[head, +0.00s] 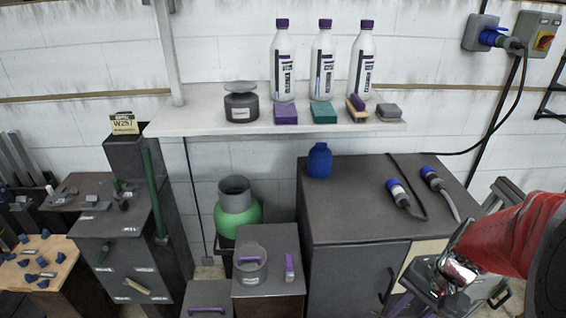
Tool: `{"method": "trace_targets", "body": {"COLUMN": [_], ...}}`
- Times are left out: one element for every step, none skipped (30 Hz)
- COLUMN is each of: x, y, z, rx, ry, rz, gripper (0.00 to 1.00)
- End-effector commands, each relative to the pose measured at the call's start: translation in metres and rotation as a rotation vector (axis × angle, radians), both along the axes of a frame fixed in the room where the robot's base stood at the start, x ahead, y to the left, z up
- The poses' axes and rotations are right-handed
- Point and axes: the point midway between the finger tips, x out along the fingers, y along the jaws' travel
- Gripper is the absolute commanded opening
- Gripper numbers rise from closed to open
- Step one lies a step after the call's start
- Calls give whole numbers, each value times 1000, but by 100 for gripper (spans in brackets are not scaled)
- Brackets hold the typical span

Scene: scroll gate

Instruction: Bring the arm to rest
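My red arm (505,235) reaches in from the right edge of the head view, in front of the right side of the grey cabinet. Its shiny metal end (452,272) points left and down, near the cabinet's lower right front. I cannot make out separate fingers there, so whether my gripper is open or shut does not show. I see nothing clearly held. Part of the arm is cut off by the right edge.
A grey cabinet (340,215) carries a blue bottle (319,161) and blue plugs with cables (400,192). A white shelf (200,122) holds bottles, blocks and a tin. Left are a dark cabinet (130,225) and a wooden bench (62,285). A green container (236,212) stands between.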

Motion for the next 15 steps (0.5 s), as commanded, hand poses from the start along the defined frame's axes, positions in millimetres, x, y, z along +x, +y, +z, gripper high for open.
{"method": "trace_targets", "body": {"x": [0, 0, 0, 0, 0, 0, 0, 0, 0, 0, 0, 0, 0, 0, 0], "y": [3, 4, 5, 7, 8, 9, 11, 12, 14, 15, 17, 19, 21, 23, 26], "z": [8, 11, 17, 21, 24, 30, 34, 37, 43, 47, 51, 56, 60, 64, 70], "rx": [-31, -48, -71, -89, -106, -128, -145, -160, -182, -198, -213, -234, -248, -262, -282], "ry": [-19, -28, -41, -53, -62, -77, -89, -99, -114, -126, -139, -155, -168, -180, -198], "rz": [33, 52, 76, 95, 114, 136, 155, 171, 196, 213, 229, 252, 268, 286, 308], "gripper": [29, 29, 29, 29, 29, 29, 29, 29, 29, 29, 29, 29, 29, 29, 29]}}
